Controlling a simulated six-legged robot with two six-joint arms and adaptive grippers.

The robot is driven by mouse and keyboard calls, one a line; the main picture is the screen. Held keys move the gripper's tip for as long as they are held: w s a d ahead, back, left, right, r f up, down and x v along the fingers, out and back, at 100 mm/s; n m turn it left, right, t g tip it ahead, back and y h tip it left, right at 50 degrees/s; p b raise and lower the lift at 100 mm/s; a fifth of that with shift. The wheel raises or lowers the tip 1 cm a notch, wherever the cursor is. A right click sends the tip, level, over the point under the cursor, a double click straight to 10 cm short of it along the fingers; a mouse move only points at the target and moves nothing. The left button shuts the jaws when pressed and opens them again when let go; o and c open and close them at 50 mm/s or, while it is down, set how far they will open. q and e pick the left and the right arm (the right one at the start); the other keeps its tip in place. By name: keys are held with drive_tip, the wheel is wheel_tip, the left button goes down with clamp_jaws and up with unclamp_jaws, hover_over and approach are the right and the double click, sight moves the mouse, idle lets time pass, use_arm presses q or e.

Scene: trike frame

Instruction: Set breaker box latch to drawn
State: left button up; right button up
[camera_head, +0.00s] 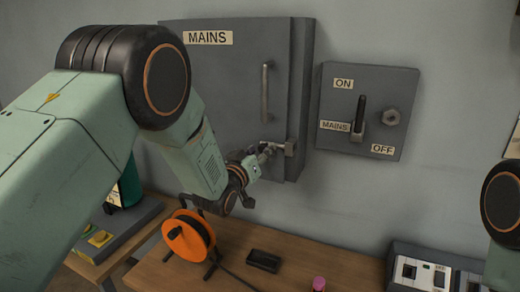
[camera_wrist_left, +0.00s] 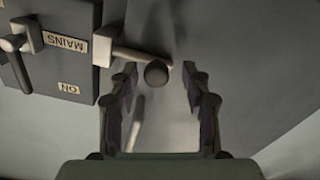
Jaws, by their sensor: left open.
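The grey breaker box (camera_head: 235,85), labelled MAINS, hangs on the wall with its door shut. Its latch (camera_head: 288,147) sits low on the right edge of the door, below the upright door handle (camera_head: 265,92). My left gripper (camera_head: 263,151) is at the latch, partly covering it. In the left wrist view the latch shows as a pale bar (camera_wrist_left: 138,54) with a round dark knob (camera_wrist_left: 156,73). The open fingers of my left gripper (camera_wrist_left: 160,72) stand on either side of the knob, with visible gaps. My right gripper is out of view.
A switch panel (camera_head: 395,100) with a black lever (camera_head: 359,118) is on the wall to the right. Below are a wooden bench (camera_head: 330,263), an orange cable reel (camera_head: 185,237), a small black block (camera_head: 264,261) and a pink-topped object (camera_head: 319,283).

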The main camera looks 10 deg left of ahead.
use_arm(q)
drive_tip(key=shift+s+d+r, duration=0.2)
drive_tip(key=shift+s+r, duration=0.05)
drive_tip(key=shift+r, duration=0.05)
drive_tip(key=shift+w+a+f, duration=0.1)
drive_tip(key=shift+w+f, duration=0.2)
drive_tip(key=shift+w, duration=0.1)
drive_tip(key=c, duration=0.6)
drive_tip(key=shift+s+r, duration=0.15)
drive_tip(key=shift+r, duration=0.05)
clamp_jaws()
